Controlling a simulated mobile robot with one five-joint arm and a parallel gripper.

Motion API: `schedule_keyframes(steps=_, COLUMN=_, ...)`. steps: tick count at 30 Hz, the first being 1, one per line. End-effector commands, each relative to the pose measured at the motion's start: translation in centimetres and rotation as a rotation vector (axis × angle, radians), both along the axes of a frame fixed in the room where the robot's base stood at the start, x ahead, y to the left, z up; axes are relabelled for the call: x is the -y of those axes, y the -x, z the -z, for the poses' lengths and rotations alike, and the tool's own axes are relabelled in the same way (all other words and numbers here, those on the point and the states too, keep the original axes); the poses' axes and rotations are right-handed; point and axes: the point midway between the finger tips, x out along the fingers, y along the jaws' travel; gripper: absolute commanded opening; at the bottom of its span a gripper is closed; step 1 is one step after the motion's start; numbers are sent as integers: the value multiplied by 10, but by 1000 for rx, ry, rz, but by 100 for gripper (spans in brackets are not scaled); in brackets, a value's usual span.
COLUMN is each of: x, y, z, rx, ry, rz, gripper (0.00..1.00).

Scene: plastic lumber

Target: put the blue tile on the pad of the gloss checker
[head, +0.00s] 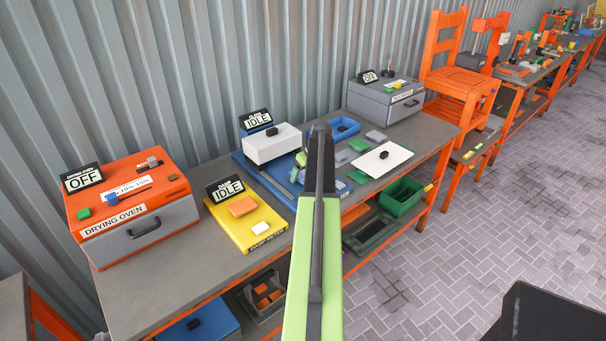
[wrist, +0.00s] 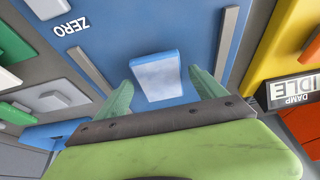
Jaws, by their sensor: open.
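In the wrist view the blue tile (wrist: 157,74), a pale blue block, is on the blue base (wrist: 110,45) marked ZERO, which I take to be the gloss checker. My gripper (wrist: 162,90) is open, with a green finger on each side of the tile; I cannot tell whether they touch it. Grey rails run left and right of the tile. I cannot make out a separate pad under it.
The yellow damp meter (head: 245,222) holds an orange tile (head: 242,206), left of my arm. The orange drying oven (head: 135,210) is farther left. A white plate (head: 383,158), blue tray (head: 343,127), green tiles and a grey box (head: 385,101) are at right. Bare bench (head: 190,270) lies front left.

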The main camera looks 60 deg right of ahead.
Motion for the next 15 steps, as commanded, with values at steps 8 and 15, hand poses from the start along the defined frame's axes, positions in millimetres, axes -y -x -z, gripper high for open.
schedule_keyframes(steps=8, x=-1, y=2, z=-11, rx=0, ry=0, rz=1, gripper=80)
schedule_keyframes(steps=15, x=-6, y=17, z=-54, rx=0, ry=0, rz=2, gripper=80)
